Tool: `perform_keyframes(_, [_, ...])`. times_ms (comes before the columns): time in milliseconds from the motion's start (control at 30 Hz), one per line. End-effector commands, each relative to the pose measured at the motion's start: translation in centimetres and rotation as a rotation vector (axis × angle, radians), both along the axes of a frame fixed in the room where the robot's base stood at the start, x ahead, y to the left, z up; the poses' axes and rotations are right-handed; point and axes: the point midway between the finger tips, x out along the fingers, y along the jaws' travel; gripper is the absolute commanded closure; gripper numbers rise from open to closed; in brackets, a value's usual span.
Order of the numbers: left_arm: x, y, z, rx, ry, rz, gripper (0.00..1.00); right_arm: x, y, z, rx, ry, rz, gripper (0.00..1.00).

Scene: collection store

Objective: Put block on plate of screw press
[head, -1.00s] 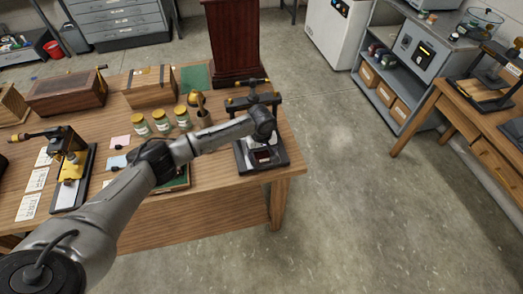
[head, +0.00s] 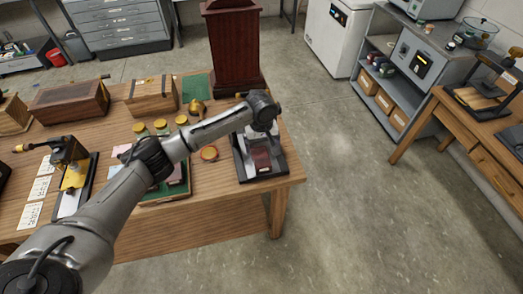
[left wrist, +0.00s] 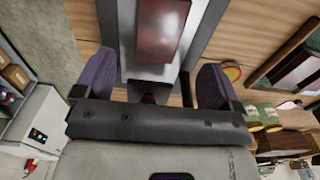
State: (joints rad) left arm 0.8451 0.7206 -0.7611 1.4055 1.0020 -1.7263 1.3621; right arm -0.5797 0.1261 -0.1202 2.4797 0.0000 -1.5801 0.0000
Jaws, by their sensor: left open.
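The block (head: 260,160) is dark red and lies at the front of the screw press (head: 278,171) at the table's right end. In the left wrist view the block (left wrist: 162,28) lies flat over a pale plate (left wrist: 138,66) on the press's dark base. My left gripper (left wrist: 155,78) is open, its purple fingers spread to either side of the plate and clear of the block. In the head view the left gripper (head: 261,133) is above and behind the block, and my arm hides the press's upper frame. My right gripper is in neither view.
Wooden boxes (head: 70,99), jars (head: 182,121) and a brass-coloured press (head: 73,176) stand on the wooden table (head: 200,240). A round lid or dish (head: 209,153) lies left of the screw press.

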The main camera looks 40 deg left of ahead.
Motion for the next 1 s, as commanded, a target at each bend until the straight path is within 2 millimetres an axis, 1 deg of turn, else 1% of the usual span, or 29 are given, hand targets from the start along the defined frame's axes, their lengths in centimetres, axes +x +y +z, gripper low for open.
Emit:
perform_keyframes(33, [0.1,0.0,0.8,0.000,-0.002,0.000,0.11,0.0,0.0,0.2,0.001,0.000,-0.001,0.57])
perform_keyframes(100, [0.1,0.0,1.5,0.000,-0.002,0.000,0.11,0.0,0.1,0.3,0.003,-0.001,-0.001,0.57])
perform_keyframes(200, [0.0,0.0,2.2,0.000,0.000,0.000,0.11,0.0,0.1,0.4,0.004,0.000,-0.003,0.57])
perform_keyframes(367, [0.0,0.0,2.6,-0.001,-0.001,0.000,0.11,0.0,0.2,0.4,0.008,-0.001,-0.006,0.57])
perform_keyframes(467, [-0.1,-0.3,2.3,-0.001,0.000,-0.013,0.11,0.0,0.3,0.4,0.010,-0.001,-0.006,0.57])
perform_keyframes(567, [-1.0,-1.9,0.6,-0.005,-0.001,-0.082,0.11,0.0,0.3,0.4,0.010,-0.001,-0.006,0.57])
perform_keyframes(667, [-3.0,-4.9,-2.5,-0.015,-0.011,-0.225,0.11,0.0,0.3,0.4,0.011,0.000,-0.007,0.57])
perform_keyframes(700, [-4.1,-6.5,-4.0,-0.023,-0.021,-0.296,0.11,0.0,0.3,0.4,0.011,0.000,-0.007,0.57])
perform_keyframes(767, [-6.2,-8.8,-6.1,-0.038,-0.043,-0.412,0.11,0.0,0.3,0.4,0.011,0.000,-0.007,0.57])
perform_keyframes(800, [-7.7,-10.4,-7.4,-0.048,-0.060,-0.487,0.11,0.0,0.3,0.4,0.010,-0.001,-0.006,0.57])
perform_keyframes(867, [-10.1,-12.4,-9.0,-0.063,-0.092,-0.590,0.11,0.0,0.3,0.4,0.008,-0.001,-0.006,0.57])
perform_keyframes(900, [-11.7,-13.6,-9.8,-0.072,-0.117,-0.652,0.11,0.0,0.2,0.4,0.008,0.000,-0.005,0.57])
perform_keyframes(967, [-14.2,-15.1,-10.9,-0.080,-0.151,-0.735,0.11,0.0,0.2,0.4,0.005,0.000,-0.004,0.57])
perform_keyframes(1000, [-15.9,-16.0,-11.4,-0.085,-0.177,-0.784,0.11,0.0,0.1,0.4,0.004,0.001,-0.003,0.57])
